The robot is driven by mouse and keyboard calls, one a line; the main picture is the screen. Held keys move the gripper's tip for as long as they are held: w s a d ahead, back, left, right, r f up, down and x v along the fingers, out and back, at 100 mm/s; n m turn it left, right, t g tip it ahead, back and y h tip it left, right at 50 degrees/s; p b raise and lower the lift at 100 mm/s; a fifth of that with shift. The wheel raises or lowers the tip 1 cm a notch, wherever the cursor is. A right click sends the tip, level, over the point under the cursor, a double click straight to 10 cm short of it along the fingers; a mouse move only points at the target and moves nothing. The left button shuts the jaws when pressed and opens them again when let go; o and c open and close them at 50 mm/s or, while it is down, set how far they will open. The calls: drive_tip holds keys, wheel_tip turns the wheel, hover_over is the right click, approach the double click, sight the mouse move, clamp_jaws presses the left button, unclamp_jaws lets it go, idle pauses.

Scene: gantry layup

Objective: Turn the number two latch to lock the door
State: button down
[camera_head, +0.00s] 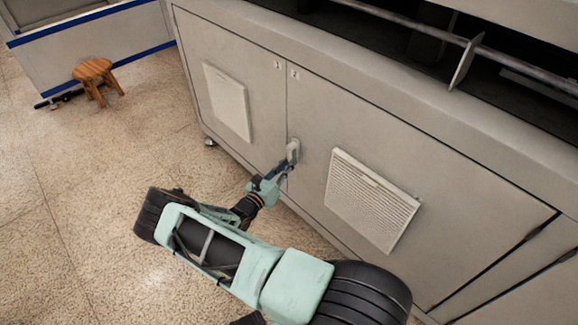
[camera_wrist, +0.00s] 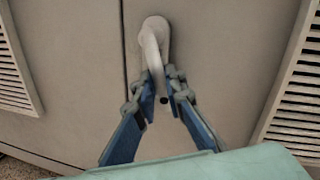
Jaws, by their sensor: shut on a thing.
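The latch (camera_head: 293,149) is a pale grey handle on the cabinet, beside the seam between two doors. In the wrist view the latch (camera_wrist: 154,38) has a rounded base, and its lever hangs down, leaning slightly to the right at the bottom. My gripper (camera_head: 284,167) reaches it from below. In the wrist view the blue fingers of my gripper (camera_wrist: 161,91) are on either side of the lever's lower part, shut on it. The right door (camera_head: 312,120) and the left door (camera_head: 262,110) look flush at the seam.
A slatted vent (camera_head: 371,198) is on the right door and another vent (camera_head: 228,100) on the left. A wooden stool (camera_head: 93,71) stands at upper left, by a low blue-edged wall. The speckled floor (camera_head: 90,200) left of my arm is clear.

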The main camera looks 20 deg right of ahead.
drive_tip(key=shift+w+a+f+m+h+b, duration=0.15)
drive_tip(key=shift+w+f+m+b, duration=0.1)
drive_tip(key=shift+m+b, duration=0.3)
drive_tip(key=shift+w+a+f+m+h+b, duration=0.1)
drive_tip(key=shift+w+f+m+h+b, duration=0.15)
drive_tip(key=shift+m, duration=0.4)
drive_tip(key=shift+w+r+m+b, duration=0.25)
drive_tip(key=shift+r+m+b, duration=0.1)
drive_tip(key=shift+m, duration=0.45)
drive_tip(key=c, duration=2)
unclamp_jaws()
drive_tip(key=shift+o, duration=0.2)
drive_tip(key=shift+a, duration=0.1)
drive_tip(key=v, duration=1.2)
